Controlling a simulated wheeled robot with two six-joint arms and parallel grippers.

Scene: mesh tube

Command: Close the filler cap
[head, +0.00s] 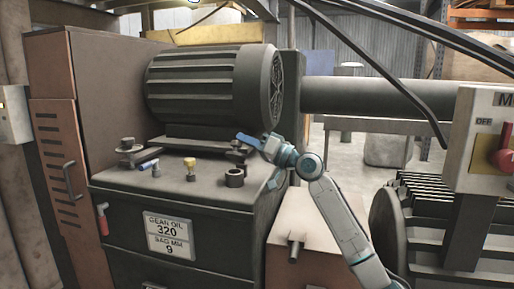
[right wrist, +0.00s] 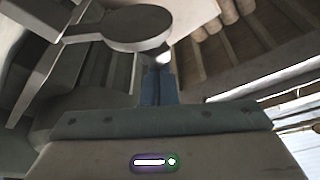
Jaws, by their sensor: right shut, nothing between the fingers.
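The dark filler neck (head: 234,178) stands on the front right of the grey tank top, and its round mouth shows. A dark round piece (head: 237,147) sits just behind it, below my right fingertips; I cannot tell from the head view if it is the filler cap. In the right wrist view a flat round disc with an arm to the left, which looks like the cap (right wrist: 138,25), lies just beyond the fingers. My right gripper (head: 243,137) is shut and empty above the tank's right side; its blue fingers show in the wrist view (right wrist: 158,85). My left gripper is out of view.
A large ribbed motor (head: 205,90) stands behind the filler. A switch box (head: 490,140) and black hoses (head: 385,65) are at the right.

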